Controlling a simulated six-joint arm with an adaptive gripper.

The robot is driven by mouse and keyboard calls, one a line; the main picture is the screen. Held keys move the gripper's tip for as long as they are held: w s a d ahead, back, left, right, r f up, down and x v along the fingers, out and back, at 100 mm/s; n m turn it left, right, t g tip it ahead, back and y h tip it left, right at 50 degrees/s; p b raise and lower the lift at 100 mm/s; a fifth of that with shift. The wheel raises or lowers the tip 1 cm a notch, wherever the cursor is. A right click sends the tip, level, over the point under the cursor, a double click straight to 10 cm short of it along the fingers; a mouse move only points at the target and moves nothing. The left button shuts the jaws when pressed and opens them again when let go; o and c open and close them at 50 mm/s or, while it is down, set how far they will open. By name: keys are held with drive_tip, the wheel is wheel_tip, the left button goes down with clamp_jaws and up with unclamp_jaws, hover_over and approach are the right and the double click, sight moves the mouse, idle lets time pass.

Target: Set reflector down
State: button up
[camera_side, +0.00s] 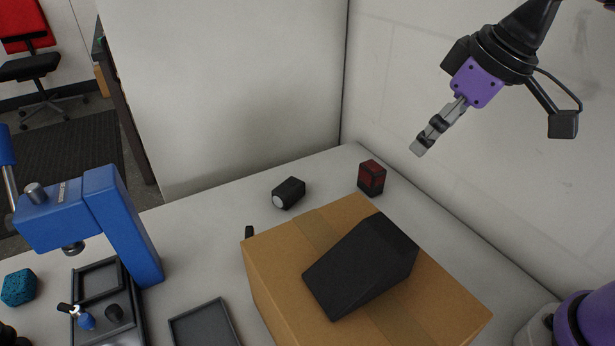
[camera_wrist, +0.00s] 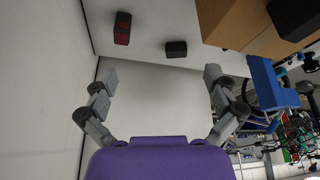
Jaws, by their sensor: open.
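The reflector (camera_side: 372,178), a small dark block with a red face, stands on the table near the back right corner, behind the cardboard box. It also shows in the wrist view (camera_wrist: 122,28) at the upper left, standing apart from everything else. My gripper (camera_side: 418,150) is raised above the table, to the right of and higher than the reflector in the side view. In the wrist view my gripper's fingers (camera_wrist: 162,72) are spread wide with nothing between them. No part of my gripper touches the reflector.
A black cylinder-like lamp (camera_side: 289,193) with a pale face lies left of the reflector. A cardboard box (camera_side: 275,262) bearing a black wedge (camera_side: 362,265) fills the front. A blue press (camera_side: 125,225), a tray (camera_side: 200,328) and a teal block (camera_side: 18,287) are at left. Walls bound the back and right.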

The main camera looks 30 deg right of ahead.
drive_tip(key=s+d+f+m+t+h, duration=0.1)
drive_tip(key=s+d+f+m, duration=0.2)
drive_tip(key=s+d, duration=0.2)
drive_tip(key=shift+s+d+f+m, duration=0.2)
drive_tip(key=shift+s+m, duration=0.1)
drive_tip(key=shift+s, duration=0.7)
